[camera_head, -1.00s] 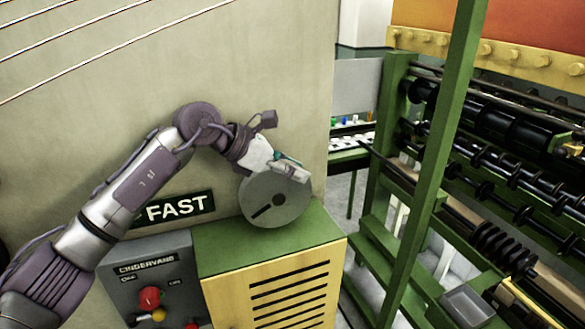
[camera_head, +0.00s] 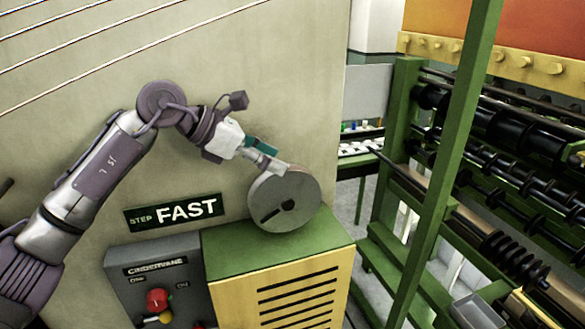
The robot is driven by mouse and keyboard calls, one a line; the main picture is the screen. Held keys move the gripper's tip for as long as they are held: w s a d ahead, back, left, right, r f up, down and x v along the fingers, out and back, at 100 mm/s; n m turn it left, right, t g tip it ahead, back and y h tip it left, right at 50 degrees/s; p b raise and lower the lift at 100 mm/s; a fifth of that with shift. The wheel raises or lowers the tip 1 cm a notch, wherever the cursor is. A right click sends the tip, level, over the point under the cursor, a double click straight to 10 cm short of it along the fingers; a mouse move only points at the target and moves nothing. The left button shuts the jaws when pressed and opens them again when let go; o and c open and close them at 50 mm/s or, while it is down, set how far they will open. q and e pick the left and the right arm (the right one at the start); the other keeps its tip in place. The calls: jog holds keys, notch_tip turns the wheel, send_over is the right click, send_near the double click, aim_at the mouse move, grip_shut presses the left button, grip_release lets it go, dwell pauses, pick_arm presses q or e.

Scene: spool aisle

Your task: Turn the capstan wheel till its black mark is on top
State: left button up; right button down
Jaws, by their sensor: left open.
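The capstan wheel (camera_head: 302,190) is a grey disc at the end of the green-topped cabinet, upright against the beige panel. Its black mark (camera_head: 269,216) is a short bar pointing to the lower left of the dark hub spot. My left gripper (camera_head: 270,162) is at the wheel's upper left rim, its fingers pointing down and to the right. It is open and holds nothing that I can see. I cannot tell whether a fingertip touches the rim. My right gripper is not in view.
A cabinet (camera_head: 280,246) with yellow slatted front stands under the wheel. A grey control box (camera_head: 185,270) with a red knob (camera_head: 157,300) is to its left, below a "STEP FAST" sign (camera_head: 174,212). A green post (camera_head: 440,160) and rollers (camera_head: 530,135) fill the right.

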pick_arm(q)
jog(key=shift+v, duration=1.9)
jog(key=a+f+h+b, duration=0.1)
jog(key=b, duration=0.1)
jog(key=f+h+b, duration=0.1)
jog(key=f+b, duration=0.1)
jog(key=b, duration=0.1)
jog(key=s+a+f+h+b, duration=0.1)
jog(key=f+b, duration=0.1)
jog(key=b, duration=0.1)
jog(key=shift+s+a+t, duration=0.1)
jog(key=shift+a+t, duration=0.2)
jog(key=t+h+b, duration=0.2)
jog(key=h+b, duration=0.2)
send_near(263, 180)
jog(key=r, duration=0.2)
jog(key=p+x, duration=0.1)
jog(key=x, duration=0.3)
jog(key=p+x, duration=0.2)
jog(key=x, duration=0.3)
jog(key=p+x, duration=0.1)
jog(key=x, duration=0.3)
jog(key=shift+w+d+f+p, duration=0.15)
jog(key=shift+w+f+p, duration=0.1)
jog(key=shift+f+p, duration=0.1)
jog(key=shift+w+d+f, duration=0.15)
jog(key=shift+d, duration=0.4)
